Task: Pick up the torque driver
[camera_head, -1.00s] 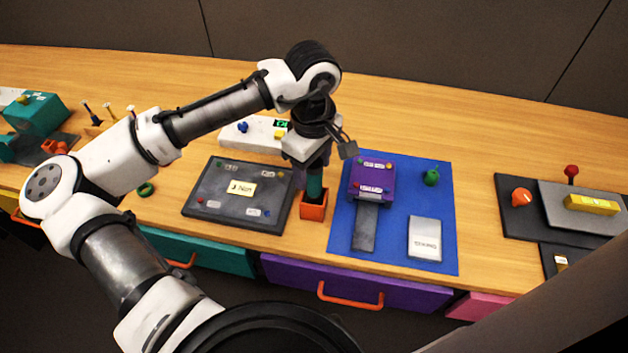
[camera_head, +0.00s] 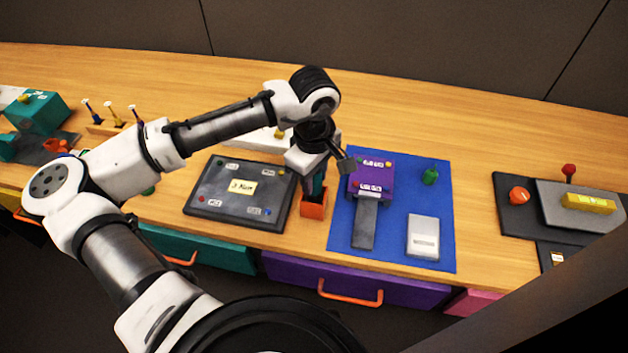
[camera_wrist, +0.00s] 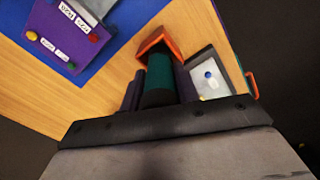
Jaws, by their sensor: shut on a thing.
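The torque driver, a teal-green handle (camera_head: 319,183), stands upright in an orange square holder (camera_head: 314,209) on the wooden bench. My gripper (camera_head: 311,182) points down at it from above, and its fingers are shut on the handle. In the wrist view the teal handle (camera_wrist: 159,78) lies between my two dark fingers (camera_wrist: 158,92), with the orange holder (camera_wrist: 157,42) around its far end. The driver's lower end is hidden inside the holder.
A dark panel (camera_head: 218,207) lies close left of the holder. A blue mat (camera_head: 393,245) with a purple device (camera_head: 372,178), a white box (camera_head: 423,238) and a green knob (camera_head: 430,176) lies close right. A white console (camera_head: 262,138) is behind my wrist.

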